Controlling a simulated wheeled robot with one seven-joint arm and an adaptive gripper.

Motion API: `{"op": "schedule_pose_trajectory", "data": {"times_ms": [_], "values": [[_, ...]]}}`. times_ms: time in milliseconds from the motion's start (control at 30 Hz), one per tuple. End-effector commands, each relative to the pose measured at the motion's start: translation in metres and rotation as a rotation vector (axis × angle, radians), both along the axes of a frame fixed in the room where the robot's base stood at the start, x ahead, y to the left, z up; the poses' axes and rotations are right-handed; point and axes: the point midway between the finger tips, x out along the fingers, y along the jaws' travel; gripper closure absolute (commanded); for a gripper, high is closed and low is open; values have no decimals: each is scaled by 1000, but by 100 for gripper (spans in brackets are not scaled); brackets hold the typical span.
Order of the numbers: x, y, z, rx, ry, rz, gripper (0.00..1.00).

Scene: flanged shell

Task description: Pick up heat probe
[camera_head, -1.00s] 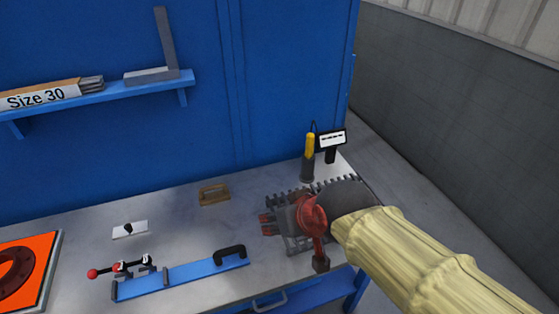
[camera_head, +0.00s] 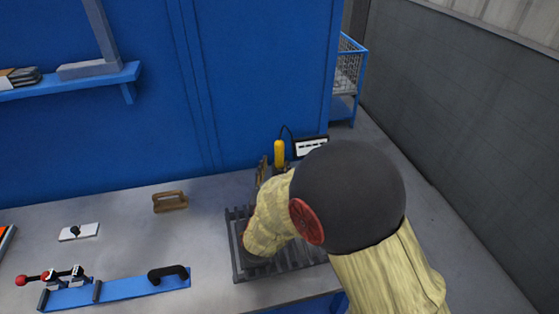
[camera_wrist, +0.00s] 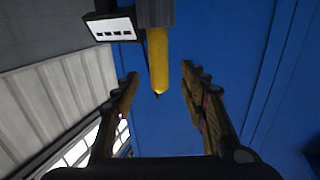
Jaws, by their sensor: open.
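The heat probe (camera_head: 279,153) has a yellow handle and stands upright at the back right of the workbench, its lower part hidden by my arm in the head view. In the wrist view the yellow handle (camera_wrist: 158,62) reaches in between the fingertips, with a dark grey part at the top edge. My gripper (camera_wrist: 160,76) is open, one finger on each side of the handle's end, with gaps showing. In the head view only part of my gripper (camera_head: 263,172) shows, just left of the probe. Contact with the handle is not visible.
A small white display (camera_head: 311,146) stands right beside the probe, with a dark cable between. A dark slatted grate (camera_head: 240,262) lies under my arm. A wooden-handled tool (camera_head: 170,201) and a blue bar with clamps (camera_head: 130,290) lie left. The blue wall (camera_head: 230,80) is close behind.

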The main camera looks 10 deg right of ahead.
Motion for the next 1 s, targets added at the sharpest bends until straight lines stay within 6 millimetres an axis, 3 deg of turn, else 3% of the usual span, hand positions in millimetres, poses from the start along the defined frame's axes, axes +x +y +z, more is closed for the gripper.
{"op": "schedule_pose_trajectory", "data": {"times_ms": [467, 733, 1000], "values": [[33, -17, 0, -15, -14, -16, 56], [67, -30, 2, -14, -14, -15, 56], [71, -31, 4, -15, -12, -12, 57]]}}
